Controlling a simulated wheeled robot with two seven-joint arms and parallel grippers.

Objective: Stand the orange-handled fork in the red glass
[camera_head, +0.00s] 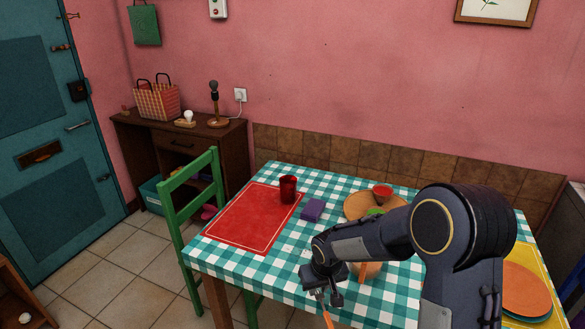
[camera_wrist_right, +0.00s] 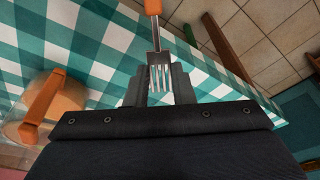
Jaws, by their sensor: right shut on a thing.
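The red glass (camera_head: 288,189) stands upright on the red placemat, near its right edge. My right gripper (camera_head: 323,293) is over the table's front part, in front of and to the right of the glass. It is shut on the orange-handled fork (camera_head: 328,320). In the right wrist view the fork's metal tines (camera_wrist_right: 160,77) lie between the fingers (camera_wrist_right: 159,88), pointing back toward the palm. The orange handle (camera_wrist_right: 153,7) sticks out beyond the fingertips. In the head view the handle hangs downward and is cut off by the frame's edge. My left gripper is not in view.
The red placemat (camera_head: 235,222) lies on the checked table. A purple block (camera_head: 312,210) sits right of the glass. A green chair (camera_head: 191,211) stands at the left.

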